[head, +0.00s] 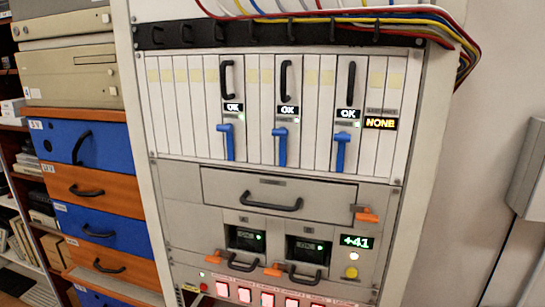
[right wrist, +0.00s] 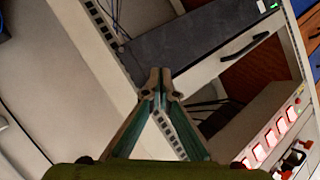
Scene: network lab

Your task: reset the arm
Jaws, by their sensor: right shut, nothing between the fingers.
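My right gripper (right wrist: 160,78) shows in the right wrist view. Its two fingers meet at the tips, and it is shut and empty. Behind it is the rack's lower part, with an open gap and a dark grey panel (right wrist: 190,42). I cannot tell whether the fingers touch anything there. Neither gripper shows in the head view, and my left gripper is in no view.
The rack (head: 405,150) has several modules with blue levers (head: 280,147), a grey drawer (head: 230,190), two black-handled bays and lit red buttons (head: 244,295). The buttons also show in the right wrist view (right wrist: 270,138). Blue and orange drawers (head: 90,145) stand left. Cables (head: 340,14) cross the top.

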